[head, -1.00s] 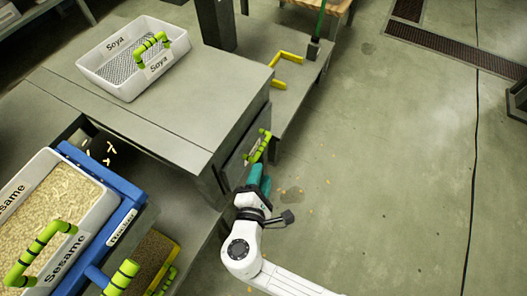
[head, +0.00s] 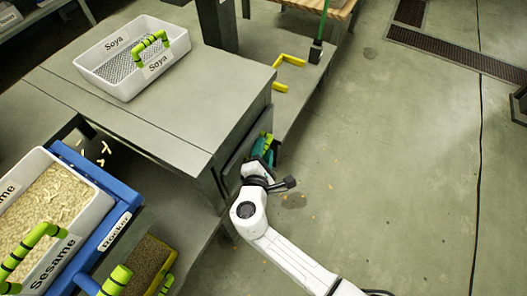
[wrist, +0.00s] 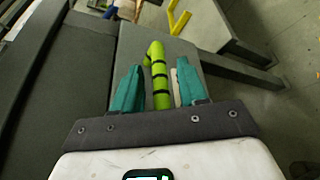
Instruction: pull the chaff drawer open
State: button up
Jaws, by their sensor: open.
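The chaff drawer (head: 233,168) is a grey front set in the side of the grey bench, with a green handle banded in black (head: 267,137). In the wrist view the handle (wrist: 158,80) runs between the two teal fingers of my gripper (wrist: 160,92). The fingers are open, with a gap visible on each side of the handle. In the head view my gripper (head: 264,152) is at the drawer front and hides much of the handle. I cannot tell any gap between the drawer front and the bench.
A white Soya tray (head: 123,87) stands on the bench top. A Sesame tray (head: 95,213) sits in a blue rocker frame (head: 120,202) at the lower left. A yellow bracket (head: 290,61) lies on the lower ledge beyond the drawer. The floor to the right is clear.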

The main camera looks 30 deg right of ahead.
jog(key=shift+c, duration=0.3)
grip_shut()
dwell(0.4)
